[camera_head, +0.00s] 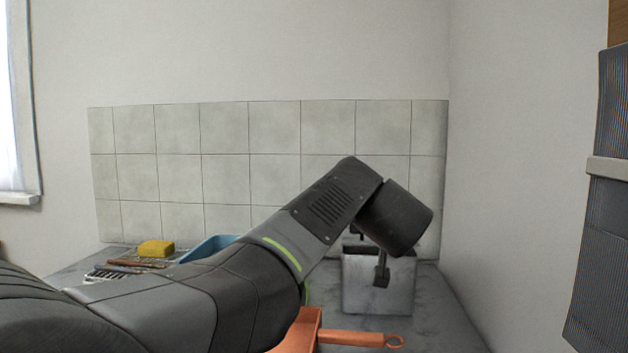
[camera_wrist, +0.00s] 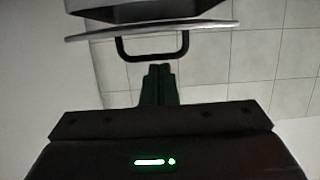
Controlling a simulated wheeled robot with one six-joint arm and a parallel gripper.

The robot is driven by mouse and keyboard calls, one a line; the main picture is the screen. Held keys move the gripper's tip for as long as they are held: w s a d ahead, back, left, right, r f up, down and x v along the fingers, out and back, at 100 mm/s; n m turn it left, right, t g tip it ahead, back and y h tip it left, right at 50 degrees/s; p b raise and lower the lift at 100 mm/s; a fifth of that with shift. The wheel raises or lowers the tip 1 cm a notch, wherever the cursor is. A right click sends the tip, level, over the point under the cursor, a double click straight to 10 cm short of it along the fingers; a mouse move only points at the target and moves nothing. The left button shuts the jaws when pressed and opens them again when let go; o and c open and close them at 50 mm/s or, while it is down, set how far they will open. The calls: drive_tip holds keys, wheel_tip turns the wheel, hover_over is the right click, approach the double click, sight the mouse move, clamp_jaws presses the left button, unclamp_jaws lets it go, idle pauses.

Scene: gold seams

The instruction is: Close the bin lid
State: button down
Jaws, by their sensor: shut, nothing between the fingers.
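A grey box-shaped bin (camera_head: 362,296) stands on the counter at the back right, partly hidden behind my wrist. In the wrist view the bin (camera_wrist: 135,10) is at the top edge, and a thin grey lid (camera_wrist: 205,27) with a black loop handle (camera_wrist: 125,52) shows just below it. How far the lid stands open is hard to tell. My gripper (camera_head: 381,279) overlaps the bin's front face in the head view. In the wrist view my gripper (camera_wrist: 160,68) is shut and empty, its tips close to the handle. Contact cannot be told.
An orange pan or tray with a handle (camera_head: 352,338) lies in front of the bin. A blue tray (camera_head: 208,246), a yellow sponge (camera_head: 156,249) and several utensils (camera_head: 125,268) lie at the left. A tiled wall (camera_head: 250,150) stands behind, and a plain wall at the right.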

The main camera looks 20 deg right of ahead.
drive_tip(key=shift+s+a+f+b, duration=0.1)
drive_tip(key=shift+s+f+b, duration=0.1)
drive_tip(key=shift+f+b, duration=0.4)
drive_tip(key=shift+s+a+f+b, duration=0.1)
drive_tip(key=shift+s+f+b, duration=0.1)
drive_tip(key=shift+f+b, duration=0.35)
